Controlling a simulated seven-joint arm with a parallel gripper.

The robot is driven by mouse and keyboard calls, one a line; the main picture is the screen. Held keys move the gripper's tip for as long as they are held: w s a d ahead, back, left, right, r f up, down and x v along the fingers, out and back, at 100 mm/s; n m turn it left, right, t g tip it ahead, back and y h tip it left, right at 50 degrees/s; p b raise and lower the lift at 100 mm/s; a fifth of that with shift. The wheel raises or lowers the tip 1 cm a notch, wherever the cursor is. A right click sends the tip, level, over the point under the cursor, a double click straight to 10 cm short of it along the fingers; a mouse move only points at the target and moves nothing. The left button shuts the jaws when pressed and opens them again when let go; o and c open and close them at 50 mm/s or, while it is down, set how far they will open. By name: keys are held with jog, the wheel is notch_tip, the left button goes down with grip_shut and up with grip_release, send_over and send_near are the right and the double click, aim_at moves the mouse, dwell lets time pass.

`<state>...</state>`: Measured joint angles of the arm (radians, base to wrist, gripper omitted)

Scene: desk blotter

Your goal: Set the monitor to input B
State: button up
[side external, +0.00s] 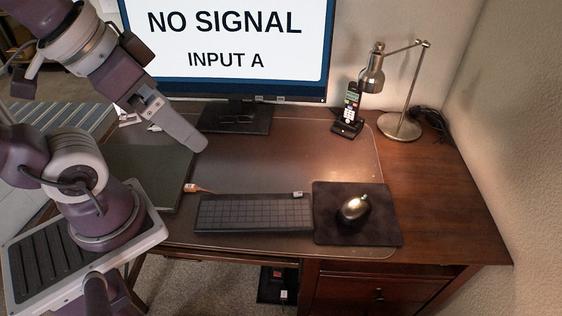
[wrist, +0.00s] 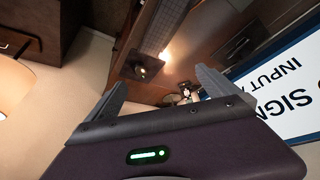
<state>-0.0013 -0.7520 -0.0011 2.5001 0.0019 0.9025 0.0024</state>
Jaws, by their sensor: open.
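The monitor (side external: 235,84) stands at the back of the desk in the side external view. Its screen reads "NO SIGNAL" and "INPUT A". Small pale marks sit along its lower bezel; they are too small to read. The monitor also shows at the right of the wrist view (wrist: 285,105), turned and partly cut off. My gripper (side external: 193,138) is in front of the monitor's lower left part, above the desk. In the wrist view my gripper (wrist: 160,77) has its two fingers wide apart with nothing between them.
A keyboard (side external: 252,213) and a mouse (side external: 354,208) on a dark pad (side external: 328,228) lie at the front. A cordless phone (side external: 350,104) and a metal lamp (side external: 399,126) stand back right. A dark flat folder or pad (side external: 150,170) lies left. The blotter's middle (side external: 270,160) is clear.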

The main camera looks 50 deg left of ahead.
grip_shut()
dwell(1.5)
